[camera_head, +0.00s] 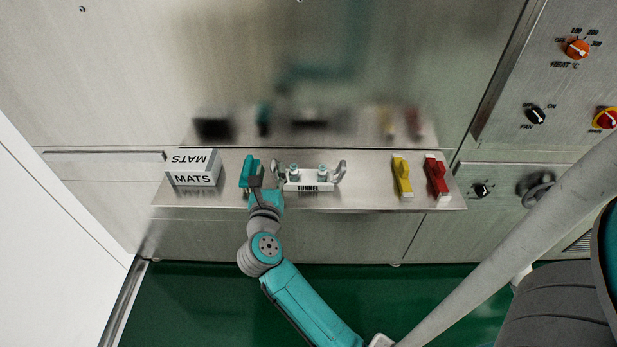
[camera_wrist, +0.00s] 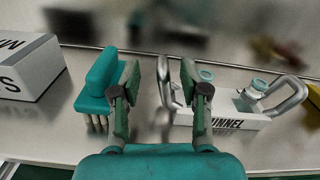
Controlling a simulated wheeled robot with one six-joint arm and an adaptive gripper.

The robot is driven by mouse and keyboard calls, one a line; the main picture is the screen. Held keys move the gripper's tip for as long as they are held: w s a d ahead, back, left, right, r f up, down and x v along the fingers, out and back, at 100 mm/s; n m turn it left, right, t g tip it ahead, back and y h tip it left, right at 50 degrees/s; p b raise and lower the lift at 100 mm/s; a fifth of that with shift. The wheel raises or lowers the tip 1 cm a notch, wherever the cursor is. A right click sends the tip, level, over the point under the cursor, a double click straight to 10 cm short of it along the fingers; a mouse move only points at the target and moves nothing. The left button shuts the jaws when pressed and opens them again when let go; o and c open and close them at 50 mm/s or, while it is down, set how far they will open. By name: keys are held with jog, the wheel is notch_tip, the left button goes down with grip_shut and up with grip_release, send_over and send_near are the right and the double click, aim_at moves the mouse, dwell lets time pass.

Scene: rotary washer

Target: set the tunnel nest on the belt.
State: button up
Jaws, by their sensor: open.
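The tunnel nest (camera_head: 308,186) is a small white tray labelled TUNNEL, with a grey loop handle at each end and two vials with teal caps. It stands upright on the steel shelf (camera_head: 370,197). In the wrist view the nest (camera_wrist: 236,121) is right of centre. My gripper (camera_wrist: 160,80) is open and empty, at the nest's left end. It also shows in the head view (camera_head: 266,184). In the wrist view the nest's left handle appears between the fingers, close to the right one, which hides part of the tray. I cannot tell the depth between them. No belt is recognisable.
A teal block-like tool (camera_wrist: 98,82) with pale prongs stands close left of my gripper. A white MATS box (camera_head: 194,180) is further left. A yellow item (camera_head: 402,176) and a red item (camera_head: 437,177) stand to the right. Shelf between nest and yellow item is clear.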

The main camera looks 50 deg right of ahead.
jog(key=shift+x, duration=1.9)
jog(key=shift+s, duration=0.15)
grip_shut()
